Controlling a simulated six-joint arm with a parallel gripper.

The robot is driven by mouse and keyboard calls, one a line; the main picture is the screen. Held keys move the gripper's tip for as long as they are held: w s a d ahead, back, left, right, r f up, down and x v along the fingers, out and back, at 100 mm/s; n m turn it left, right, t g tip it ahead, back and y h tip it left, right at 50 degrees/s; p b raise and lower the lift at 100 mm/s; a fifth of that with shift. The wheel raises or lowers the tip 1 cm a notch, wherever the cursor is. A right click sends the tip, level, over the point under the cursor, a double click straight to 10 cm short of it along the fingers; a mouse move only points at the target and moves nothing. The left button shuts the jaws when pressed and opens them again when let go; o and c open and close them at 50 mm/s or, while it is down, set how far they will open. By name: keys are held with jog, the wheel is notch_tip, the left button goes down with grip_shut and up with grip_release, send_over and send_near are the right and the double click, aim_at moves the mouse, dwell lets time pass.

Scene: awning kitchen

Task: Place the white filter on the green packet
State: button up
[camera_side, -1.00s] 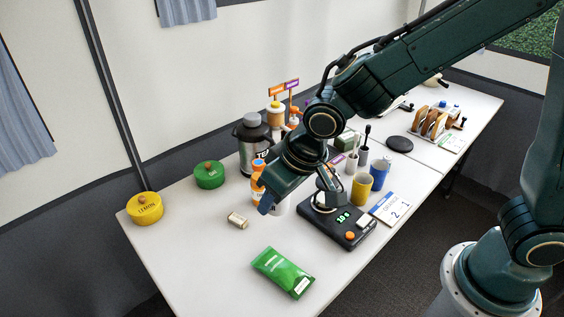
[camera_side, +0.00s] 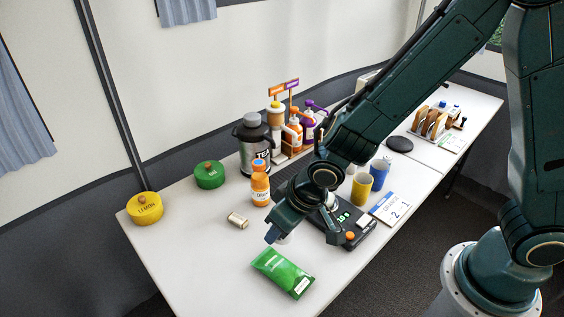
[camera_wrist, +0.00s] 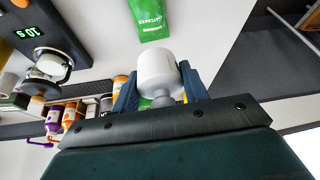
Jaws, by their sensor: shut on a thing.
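The white filter (camera_wrist: 158,72) is a short white cylinder with a narrower stem. My gripper (camera_wrist: 156,84) is shut on it, with one blue finger on each side. In the side view my gripper (camera_side: 276,234) is above the table, just behind the green packet (camera_side: 282,272), and hides most of the filter. The packet lies flat near the table's front edge. It also shows in the wrist view (camera_wrist: 150,17), ahead of the filter and apart from it in the picture.
A small beige roll (camera_side: 238,220) lies left of my gripper. An orange bottle (camera_side: 260,188) stands behind it. A black scale (camera_side: 345,222) and yellow cup (camera_side: 361,188) are to the right. The table left of the packet is clear.

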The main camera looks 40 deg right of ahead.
send_over(277, 266)
jog(key=s, duration=0.1)
jog(key=shift+s+d+f, duration=0.1)
jog(key=shift+d+f, duration=0.05)
jog(key=shift+f, duration=1.85)
jog(key=shift+d+f, duration=0.1)
jog(key=shift+f, duration=1.85)
jog(key=shift+f, duration=1.9)
jog(key=shift+f, duration=0.15)
jog(key=o, duration=1)
jog(key=shift+r, duration=0.2)
jog(key=shift+v, duration=6)
